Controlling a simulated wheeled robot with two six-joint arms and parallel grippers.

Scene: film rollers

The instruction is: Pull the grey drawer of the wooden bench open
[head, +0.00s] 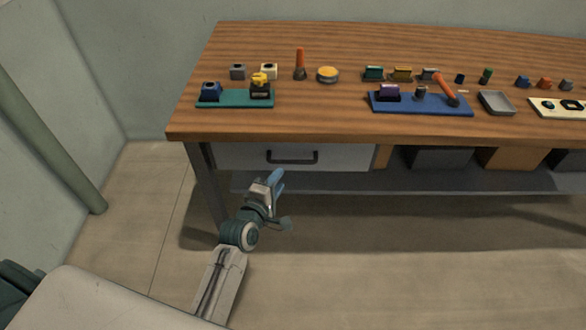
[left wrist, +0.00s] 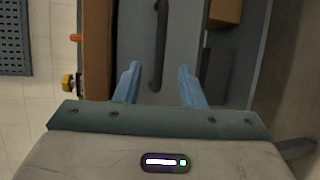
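The grey drawer (head: 345,157) sits under the left end of the wooden bench (head: 330,125) and looks closed. Its dark bar handle (head: 292,158) runs sideways across the front. My left gripper (head: 277,182) is in front of and a little below the handle in the head view. In the left wrist view, its two blue fingers (left wrist: 157,80) are spread apart. The handle (left wrist: 159,45) shows there beyond the fingers, between their lines, with nothing gripped. The drawer front (left wrist: 190,40) lies behind it. My right gripper does not show.
A lower shelf (head: 400,182) holds bins (head: 440,158). A bench leg (head: 208,185) is left of my gripper. The floor in front is clear.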

